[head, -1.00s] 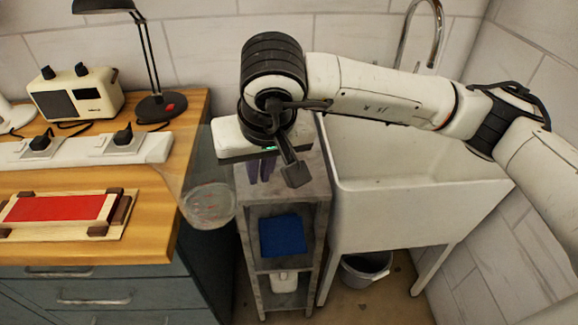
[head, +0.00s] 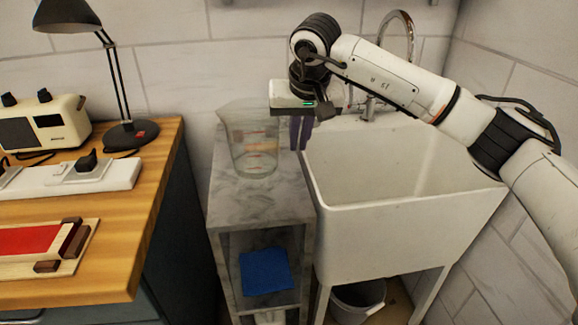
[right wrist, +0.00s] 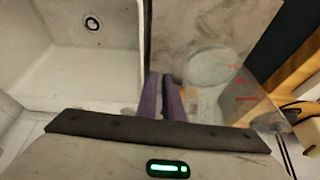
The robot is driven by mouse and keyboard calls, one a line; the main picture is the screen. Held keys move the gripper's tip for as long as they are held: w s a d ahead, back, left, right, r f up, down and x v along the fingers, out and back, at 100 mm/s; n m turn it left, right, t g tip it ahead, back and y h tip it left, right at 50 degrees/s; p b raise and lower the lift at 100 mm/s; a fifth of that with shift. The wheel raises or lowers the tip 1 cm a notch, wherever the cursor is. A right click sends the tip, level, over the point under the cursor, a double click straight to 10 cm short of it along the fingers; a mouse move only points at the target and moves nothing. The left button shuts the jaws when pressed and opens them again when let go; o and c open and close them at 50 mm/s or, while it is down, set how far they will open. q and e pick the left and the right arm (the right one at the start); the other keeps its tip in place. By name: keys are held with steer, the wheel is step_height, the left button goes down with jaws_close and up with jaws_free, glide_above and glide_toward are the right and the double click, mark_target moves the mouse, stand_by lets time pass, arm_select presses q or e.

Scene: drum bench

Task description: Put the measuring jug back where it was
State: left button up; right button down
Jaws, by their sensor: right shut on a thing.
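The clear measuring jug (head: 252,145) with red marks is upright at the marble top of the narrow shelf unit (head: 235,195) in the head view. I cannot tell whether its base touches the top. My right gripper (head: 300,135), with purple fingers, is just right of the jug and shut on its handle side; the handle itself is hard to make out. In the right wrist view the purple fingers (right wrist: 167,100) are close together, with the see-through jug (right wrist: 212,85) to their right. My left gripper is out of view.
A white sink (head: 400,210) with a tap (head: 398,40) stands right of the shelf unit. The wooden bench (head: 140,215) is at the left, with a lamp (head: 130,132), a radio (head: 45,122) and a power strip (head: 110,175). A blue cloth (head: 265,270) lies inside the unit.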

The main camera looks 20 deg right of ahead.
steer(key=shift+f, duration=2.5)
steer(key=shift+f, duration=0.2)
steer(key=c, duration=1.9)
jaws_free()
steer(key=shift+r, duration=0.1)
steer(key=v, duration=1.2)
steer(key=shift+a, duration=0.1)
